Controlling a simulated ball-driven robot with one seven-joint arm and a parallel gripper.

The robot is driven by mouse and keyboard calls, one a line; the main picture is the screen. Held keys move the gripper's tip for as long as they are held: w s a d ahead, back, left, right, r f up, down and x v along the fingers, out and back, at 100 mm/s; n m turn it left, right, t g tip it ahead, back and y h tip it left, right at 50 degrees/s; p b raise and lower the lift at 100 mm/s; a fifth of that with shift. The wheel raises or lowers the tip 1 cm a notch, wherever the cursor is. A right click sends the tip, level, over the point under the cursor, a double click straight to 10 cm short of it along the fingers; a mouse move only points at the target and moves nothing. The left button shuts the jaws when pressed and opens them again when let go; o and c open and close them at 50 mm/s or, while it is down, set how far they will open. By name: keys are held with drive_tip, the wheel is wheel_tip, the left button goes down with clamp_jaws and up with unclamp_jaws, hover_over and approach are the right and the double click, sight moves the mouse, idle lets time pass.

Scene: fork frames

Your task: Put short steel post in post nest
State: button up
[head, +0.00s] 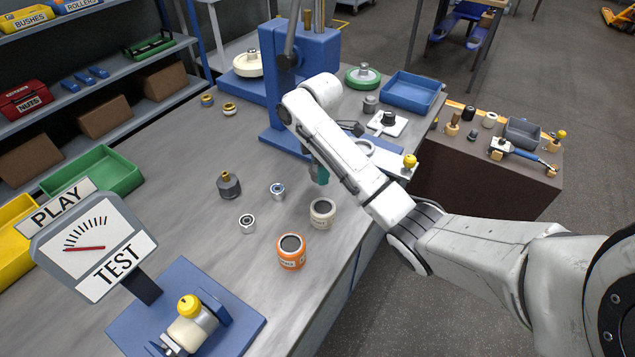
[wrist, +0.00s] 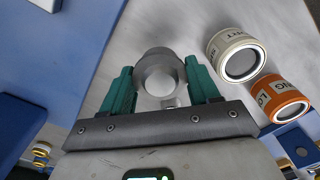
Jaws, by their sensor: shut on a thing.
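My gripper (wrist: 160,82) has teal fingers shut on a round steel post (wrist: 160,62), which I see end-on between them in the wrist view. In the head view my gripper (head: 320,173) hangs over the bench, and my arm mostly hides the post. A cream cup (head: 322,213) with a dark opening stands on the bench just in front of my gripper. It also shows in the wrist view (wrist: 225,42), right of the post and apart from it; its lettering is only partly readable. An orange cup (head: 291,262) stands nearer, and shows in the wrist view (wrist: 268,98) with partial lettering.
A steel nut (head: 247,224), a small bearing (head: 278,191) and a dark grey part with a brass top (head: 229,186) stand left of the cups. A blue press (head: 300,75) rises behind my gripper. A gauge sign (head: 90,240) and blue test stand (head: 235,318) occupy the front left.

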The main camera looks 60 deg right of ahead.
drive_tip(key=shift+w+d+f, duration=0.15)
drive_tip(key=shift+w+f, duration=0.1)
drive_tip(key=shift+w, duration=0.1)
drive_tip(key=shift+w+f+p, duration=0.15)
drive_tip(key=shift+f+p, duration=0.25)
drive_tip(key=shift+f, duration=1.35)
drive_tip(key=shift+f, duration=0.1)
drive_tip(key=o, duration=1.5)
drive_tip(key=shift+c, duration=0.2)
